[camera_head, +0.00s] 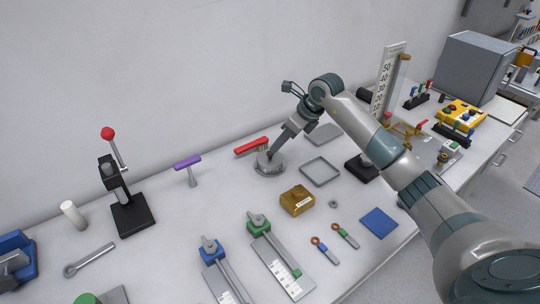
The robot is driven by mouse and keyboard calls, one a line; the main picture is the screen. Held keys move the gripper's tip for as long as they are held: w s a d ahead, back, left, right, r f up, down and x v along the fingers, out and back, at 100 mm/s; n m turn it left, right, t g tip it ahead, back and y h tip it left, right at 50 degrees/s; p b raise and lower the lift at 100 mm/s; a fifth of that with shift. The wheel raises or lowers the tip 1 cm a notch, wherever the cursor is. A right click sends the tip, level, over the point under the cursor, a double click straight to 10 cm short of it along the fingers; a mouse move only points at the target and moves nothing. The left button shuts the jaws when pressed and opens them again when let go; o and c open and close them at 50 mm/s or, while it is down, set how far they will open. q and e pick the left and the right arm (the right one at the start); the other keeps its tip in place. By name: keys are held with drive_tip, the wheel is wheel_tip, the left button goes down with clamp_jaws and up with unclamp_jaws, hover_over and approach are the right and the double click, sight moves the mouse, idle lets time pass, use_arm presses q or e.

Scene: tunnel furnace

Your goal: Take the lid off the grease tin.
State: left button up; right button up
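A low, round grey metal tin (266,169), which looks like the grease tin, stands on the bench near the wall. I cannot make out the seam between its lid and body. My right gripper (271,157) reaches down from the upper right, with its tip at the top of the tin. The fingertips are small and partly merge with the tin, so I cannot tell whether they are open or shut, or whether they touch the lid. My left gripper is out of view.
A red-handled tool (250,146) lies close behind the tin. A purple-handled tool (187,162) stands to the left. Bare bench lies left of the tin.

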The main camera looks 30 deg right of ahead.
sight(270, 152)
drive_tip(key=shift+w+f, duration=0.1)
drive_tip(key=shift+f, duration=0.15)
drive_tip(key=shift+w+a+f+p, duration=0.15)
drive_tip(key=shift+a+f+p, duration=0.15)
drive_tip(key=shift+p, duration=0.15)
drive_tip(key=p+x, duration=0.2)
drive_tip(key=x, duration=0.1)
drive_tip(key=shift+a+f, duration=0.25)
drive_tip(key=shift+a, duration=0.15)
drive_tip(key=shift+w+f, duration=0.2)
drive_tip(key=shift+f, duration=0.15)
drive_tip(key=shift+c, duration=0.3)
clamp_jaws()
